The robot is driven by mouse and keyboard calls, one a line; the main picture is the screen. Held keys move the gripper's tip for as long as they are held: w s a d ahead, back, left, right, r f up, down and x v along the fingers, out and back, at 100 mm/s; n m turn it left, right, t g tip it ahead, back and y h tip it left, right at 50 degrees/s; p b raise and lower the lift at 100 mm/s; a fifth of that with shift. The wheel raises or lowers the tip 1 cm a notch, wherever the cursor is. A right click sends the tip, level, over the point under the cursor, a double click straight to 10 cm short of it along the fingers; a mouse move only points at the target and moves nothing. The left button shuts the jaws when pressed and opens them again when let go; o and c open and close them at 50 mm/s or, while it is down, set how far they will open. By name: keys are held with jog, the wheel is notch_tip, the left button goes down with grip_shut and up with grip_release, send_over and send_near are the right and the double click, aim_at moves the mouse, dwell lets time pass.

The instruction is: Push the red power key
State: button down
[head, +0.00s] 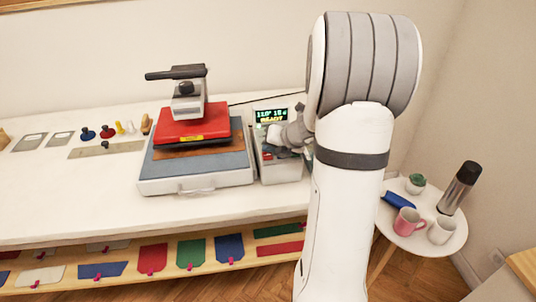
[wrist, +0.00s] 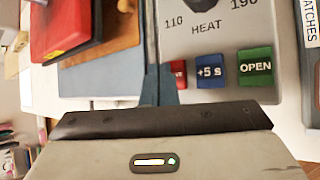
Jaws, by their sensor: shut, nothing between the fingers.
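The red power key (wrist: 179,74) is on the front of the grey control box (wrist: 205,48), left of a blue "+5 s" key (wrist: 209,71) and a green "OPEN" key (wrist: 255,67). My gripper (wrist: 163,78) is shut and empty. Its narrow dark fingers overlap the left part of the red key in the wrist view and hide its lettering. I cannot tell whether the fingertips touch the key. In the head view my gripper (head: 270,151) is over the control box (head: 284,175), below its display (head: 270,116), which reads 110° 15 s READY.
A heat press with a red top (head: 192,125) and a grey-blue base (head: 195,166) stands close left of the control box. Stamps and small plates lie further left on the white table (head: 70,205). A round side table (head: 425,240) with mugs and a flask stands at right.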

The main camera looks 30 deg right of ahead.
aim_at(270, 157)
jog(key=shift+f, duration=0.1)
dwell(0.5)
jog(key=shift+f, duration=0.4)
jog(key=shift+f+b, duration=0.1)
jog(key=shift+b, duration=0.25)
jog(key=shift+r+p, duration=0.6)
jog(key=shift+p, duration=0.05)
notch_tip(270, 157, up, 6)
jog(key=p, duration=0.6)
